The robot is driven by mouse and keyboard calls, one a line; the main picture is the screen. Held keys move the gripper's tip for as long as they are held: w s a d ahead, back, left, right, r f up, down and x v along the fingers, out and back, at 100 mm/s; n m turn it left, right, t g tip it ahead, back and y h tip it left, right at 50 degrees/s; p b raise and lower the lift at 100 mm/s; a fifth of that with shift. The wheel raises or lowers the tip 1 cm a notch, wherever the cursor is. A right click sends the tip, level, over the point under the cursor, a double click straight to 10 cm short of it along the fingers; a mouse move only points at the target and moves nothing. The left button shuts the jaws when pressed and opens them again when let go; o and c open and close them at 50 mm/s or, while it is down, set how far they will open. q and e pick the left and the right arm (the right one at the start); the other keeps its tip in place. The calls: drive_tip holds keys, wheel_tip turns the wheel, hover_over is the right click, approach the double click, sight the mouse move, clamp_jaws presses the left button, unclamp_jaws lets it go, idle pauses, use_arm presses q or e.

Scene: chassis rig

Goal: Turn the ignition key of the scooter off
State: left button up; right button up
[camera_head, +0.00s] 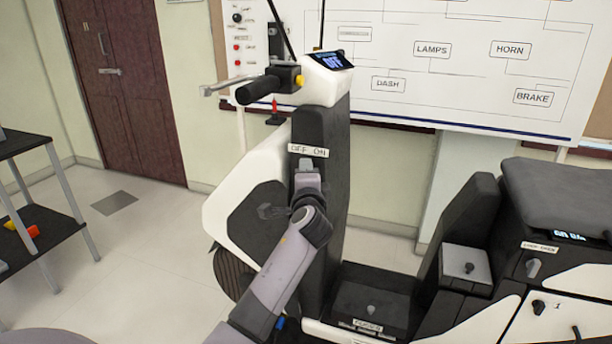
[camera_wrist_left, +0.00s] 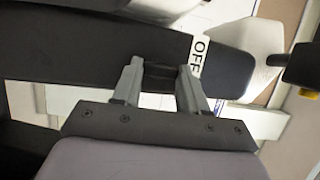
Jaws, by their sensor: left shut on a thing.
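The scooter (camera_head: 322,125) stands in the middle of the head view, with a dark front column and white panels. A white "OFF ON" label (camera_head: 308,150) is on the column, and its OFF end also shows in the left wrist view (camera_wrist_left: 199,55). My left gripper (camera_head: 307,173) is just below the label, against the column. In the left wrist view its two fingers (camera_wrist_left: 160,80) are on either side of a dark piece at the ignition key's place. The key is mostly hidden by the gripper, and its angle cannot be told. My right gripper is not in view.
The handlebar grip (camera_head: 260,88) and brake lever stick out left above my arm. The scooter's seat (camera_head: 560,185) and side panels are at the right. A whiteboard (camera_head: 450,70) hangs behind. A dark shelf (camera_head: 25,143) stands at the left, with clear floor between.

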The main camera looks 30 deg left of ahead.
use_arm(q)
drive_tip(key=o, duration=1.1)
drive_tip(key=shift+c, duration=0.2)
drive_tip(key=shift+s, duration=0.1)
drive_tip(key=v, duration=0.7)
drive_tip(key=shift+b, duration=0.3)
drive_tip(key=s+d+f+n+g+h, duration=0.1)
drive_tip(key=s+d+f+h, duration=0.2)
drive_tip(key=s+f, duration=0.45)
drive_tip(key=s+d+f+n+g+h, duration=0.15)
drive_tip(key=s+d+f+h, duration=0.25)
drive_tip(key=f, duration=0.6)
drive_tip(key=s+d+f+n+h, duration=0.1)
drive_tip(key=s+d+f+h, duration=0.2)
drive_tip(key=s+f, duration=0.35)
drive_tip(key=s+d+f+n+g+h, duration=0.1)
drive_tip(key=s+d+f+n, duration=0.3)
drive_tip(key=s, duration=0.5)
wheel_tip(320, 180, down, 3)
drive_tip(key=shift+s+r+n+g+h, duration=0.15)
drive_tip(key=shift+s+n+g+h, duration=0.25)
drive_tip(key=shift+h, duration=0.5)
